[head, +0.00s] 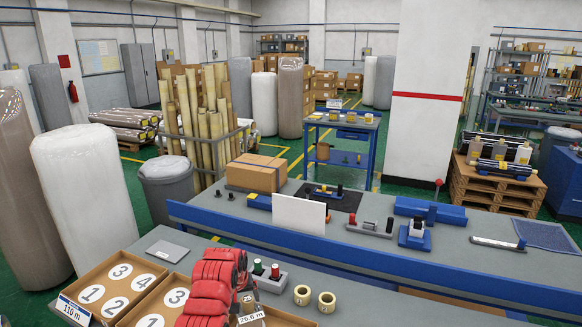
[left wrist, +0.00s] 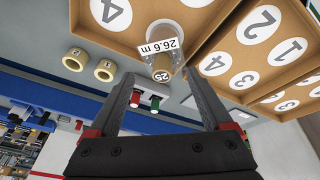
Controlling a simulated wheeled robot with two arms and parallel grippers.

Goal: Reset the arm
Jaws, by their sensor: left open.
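My left arm, red, reaches down at the front of the head view, and its gripper (head: 246,296) is over the near workbench by the boxes. In the left wrist view the left gripper (left wrist: 160,65) is open, with its two dark fingers spread apart. Beyond the fingertips, a small roll (left wrist: 160,35) with a "26.6 m" label stands at the edge of a numbered cardboard box (left wrist: 222,62). I cannot tell whether a finger touches it. My right gripper is in neither view.
Cardboard boxes with numbered circles (head: 88,277) stand at the front left, one labelled "110 m". Two cream rings (head: 302,295) and a grey holder with green and red pieces (head: 262,279) are close to the left gripper. A blue rail (head: 350,254) runs behind.

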